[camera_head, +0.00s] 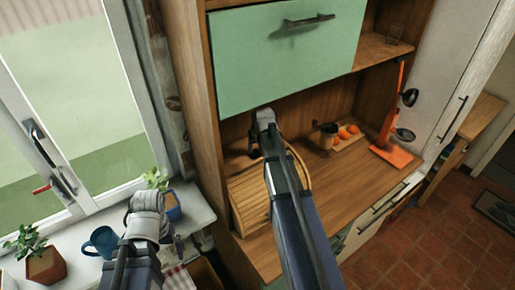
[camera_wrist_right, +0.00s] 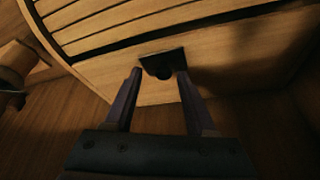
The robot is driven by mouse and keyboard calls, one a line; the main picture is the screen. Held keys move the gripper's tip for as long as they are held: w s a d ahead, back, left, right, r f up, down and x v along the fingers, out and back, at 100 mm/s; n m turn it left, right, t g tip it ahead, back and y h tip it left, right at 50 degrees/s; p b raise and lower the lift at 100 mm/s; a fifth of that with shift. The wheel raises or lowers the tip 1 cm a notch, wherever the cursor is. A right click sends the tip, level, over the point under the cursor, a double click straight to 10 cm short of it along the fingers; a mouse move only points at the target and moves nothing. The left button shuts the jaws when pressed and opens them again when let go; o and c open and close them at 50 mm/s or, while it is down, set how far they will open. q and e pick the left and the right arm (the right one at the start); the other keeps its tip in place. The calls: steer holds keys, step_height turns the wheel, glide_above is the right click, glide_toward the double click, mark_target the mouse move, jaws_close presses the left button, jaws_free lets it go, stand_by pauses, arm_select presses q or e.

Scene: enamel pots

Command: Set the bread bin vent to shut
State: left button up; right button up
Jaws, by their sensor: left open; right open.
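The bread bin (camera_head: 247,198) is a slatted light-wood box on the wooden counter, partly hidden behind my right arm in the head view. Its slatted front (camera_wrist_right: 150,22) shows close up in the right wrist view. A small black vent piece (camera_wrist_right: 162,62) sits on the plain wood below the slats. My right gripper (camera_wrist_right: 160,74) is open, with its fingertips on either side of the vent piece; I cannot tell whether they touch it. My left gripper (camera_head: 150,212) is over the windowsill, away from the bin; its fingers are hardly visible.
A green cabinet door (camera_head: 285,55) hangs above the bin. A dark mug (camera_head: 328,135), oranges (camera_head: 348,131) and a red-orange stand (camera_head: 390,130) are further right on the counter. A blue mug (camera_head: 101,242) and potted plants (camera_head: 45,264) stand on the windowsill.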

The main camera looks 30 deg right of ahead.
mark_target(257, 151)
steer(key=shift+s+r+p, duration=0.15)
steer(key=shift+r+p, duration=0.3)
steer(key=shift+s+a+r+p, duration=0.25)
steer(key=shift+s+r+p, duration=0.6)
steer(key=shift+r+p, duration=0.2)
steer(key=s+a, duration=0.2)
steer(key=s, duration=0.8)
steer(key=shift+s+a+f, duration=0.15)
steer(key=shift+s+a, duration=0.2)
steer(key=shift+a, duration=0.05)
steer(key=s+a+f+n+g+y, duration=0.15)
steer(key=s+a, duration=0.25)
steer(key=a, duration=0.5)
steer(key=s+a+n+g, duration=0.2)
steer(key=s+a, duration=0.2)
steer(key=a, duration=0.4)
steer(key=s+a+f+n+b, duration=0.1)
steer(key=s+a+f+b, duration=0.1)
steer(key=a+f+b, duration=0.3)
steer(key=s+a+f+n+g+h+b, duration=0.1)
steer(key=s+a+f+n+b, duration=0.1)
steer(key=a+f+b, duration=0.3)
steer(key=shift+s+a+f+b, duration=0.25)
steer(key=shift+s+b, duration=0.2)
steer(key=shift+s, duration=0.4)
